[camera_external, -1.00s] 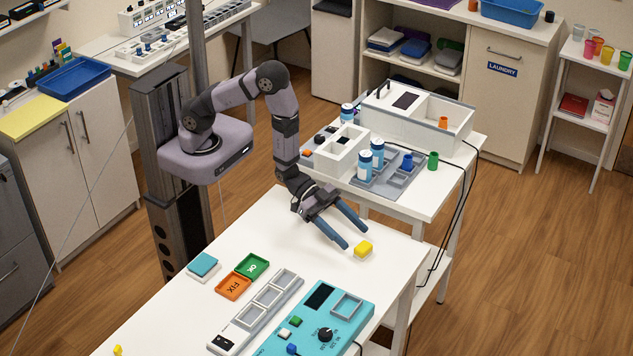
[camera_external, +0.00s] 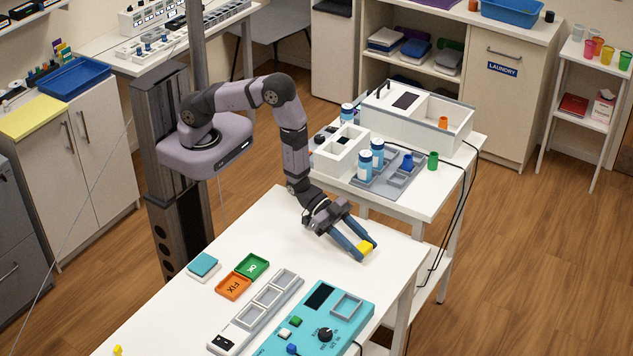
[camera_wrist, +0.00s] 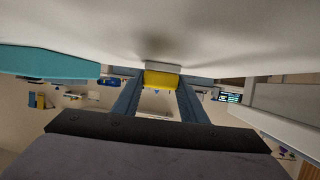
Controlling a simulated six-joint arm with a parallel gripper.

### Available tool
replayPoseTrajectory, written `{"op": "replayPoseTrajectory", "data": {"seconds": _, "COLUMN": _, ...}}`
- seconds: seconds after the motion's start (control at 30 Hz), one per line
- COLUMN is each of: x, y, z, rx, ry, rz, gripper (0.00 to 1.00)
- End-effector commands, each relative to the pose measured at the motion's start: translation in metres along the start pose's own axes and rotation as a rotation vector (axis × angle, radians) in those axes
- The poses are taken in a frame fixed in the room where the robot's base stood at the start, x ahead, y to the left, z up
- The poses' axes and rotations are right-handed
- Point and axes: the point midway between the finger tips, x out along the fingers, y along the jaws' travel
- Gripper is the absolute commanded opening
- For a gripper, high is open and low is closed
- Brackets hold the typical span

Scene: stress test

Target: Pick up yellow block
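The yellow block (camera_external: 366,247) is at the far right part of the white table, between the fingertips of my gripper (camera_external: 364,249). In the wrist view the yellow block (camera_wrist: 161,79) shows its yellow face and a pale base. The two blue fingers of my gripper (camera_wrist: 161,84) lie along its left and right sides with no clear gap, so it looks shut on the block. The fingers slant down toward the table. The near finger hides part of the block in the outside view. I cannot tell whether its base is off the table.
The teal panel (camera_external: 353,329) and a grey tray strip (camera_external: 243,337) lie on the near table. Green (camera_external: 252,265) and orange (camera_external: 234,287) trays lie left of them. A second table with a white box (camera_external: 400,105) stands behind. The tabletop left of my gripper is clear.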

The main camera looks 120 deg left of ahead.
Motion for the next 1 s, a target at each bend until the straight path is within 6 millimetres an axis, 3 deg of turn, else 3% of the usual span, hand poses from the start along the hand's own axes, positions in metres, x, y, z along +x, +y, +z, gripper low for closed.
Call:
{"op": "replayPoseTrajectory", "data": {"seconds": 0.07, "x": 0.0, "y": 0.0, "z": 0.0, "rx": 0.0, "ry": -0.001, "rz": 0.001, "gripper": 0.17}}
{"op": "replayPoseTrajectory", "data": {"seconds": 0.57, "x": -0.002, "y": 0.0, "z": -0.005, "rx": 0.001, "ry": 0.001, "rz": 0.0, "gripper": 0.17}}
{"op": "replayPoseTrajectory", "data": {"seconds": 0.77, "x": -0.007, "y": 0.0, "z": -0.018, "rx": 0.001, "ry": 0.003, "rz": 0.0, "gripper": 0.17}}
{"op": "replayPoseTrajectory", "data": {"seconds": 1.0, "x": -0.019, "y": 0.0, "z": -0.047, "rx": 0.002, "ry": 0.005, "rz": 0.0, "gripper": 0.17}}
